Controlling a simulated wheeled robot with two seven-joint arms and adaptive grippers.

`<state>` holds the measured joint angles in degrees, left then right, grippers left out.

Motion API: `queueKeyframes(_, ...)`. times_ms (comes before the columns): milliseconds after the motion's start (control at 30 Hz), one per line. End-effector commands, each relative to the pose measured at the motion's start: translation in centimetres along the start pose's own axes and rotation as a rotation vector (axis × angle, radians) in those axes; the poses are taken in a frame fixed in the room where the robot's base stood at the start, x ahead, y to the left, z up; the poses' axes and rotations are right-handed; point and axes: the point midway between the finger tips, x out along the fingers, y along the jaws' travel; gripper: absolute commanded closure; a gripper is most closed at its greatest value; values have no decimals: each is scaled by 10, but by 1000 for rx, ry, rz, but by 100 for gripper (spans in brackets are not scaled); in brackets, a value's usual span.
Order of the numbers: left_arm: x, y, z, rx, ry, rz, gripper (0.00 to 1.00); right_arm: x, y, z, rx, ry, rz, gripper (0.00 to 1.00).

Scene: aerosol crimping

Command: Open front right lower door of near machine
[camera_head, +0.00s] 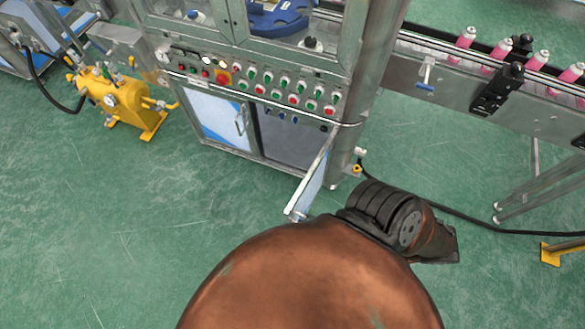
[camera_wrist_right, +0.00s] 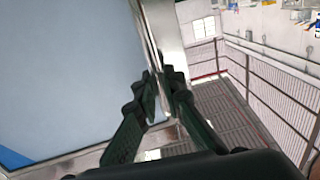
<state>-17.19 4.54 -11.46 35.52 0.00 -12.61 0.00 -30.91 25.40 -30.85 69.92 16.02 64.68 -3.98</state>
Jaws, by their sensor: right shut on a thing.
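The near machine's front right lower door (camera_head: 312,187) stands swung out from the cabinet, seen almost edge-on, with a metal frame and a pale blue panel. The dark cabinet opening (camera_head: 290,140) shows behind it. In the right wrist view the door's blue panel (camera_wrist_right: 75,70) fills the left side. My right gripper (camera_wrist_right: 165,88) has its two dark fingers closed around the door's metal edge, one on each side. In the head view my brown arm hides its fingertips. My left gripper is in neither view.
The left lower door (camera_head: 216,118) is shut. A panel of coloured buttons (camera_head: 262,88) runs above the doors. A yellow pump unit (camera_head: 115,98) stands at left. A conveyor with pink cans (camera_head: 490,62) and a black cable (camera_head: 470,218) lie at right. The green floor in front is clear.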

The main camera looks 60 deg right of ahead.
Motion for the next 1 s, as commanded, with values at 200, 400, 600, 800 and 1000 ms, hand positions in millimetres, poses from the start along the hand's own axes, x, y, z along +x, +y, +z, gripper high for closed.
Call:
queueKeyframes(200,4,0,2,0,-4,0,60,-16,-4,1,1,-2,-49,100)
queueKeyframes(400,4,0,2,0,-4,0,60,-19,-4,0,2,-1,-56,100)
queueKeyframes(600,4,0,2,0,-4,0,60,-18,-4,0,1,-1,-55,100)
queueKeyframes(800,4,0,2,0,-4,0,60,-18,-3,0,1,0,-53,80)
queueKeyframes(1000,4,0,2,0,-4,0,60,-18,-2,0,0,0,-52,74)
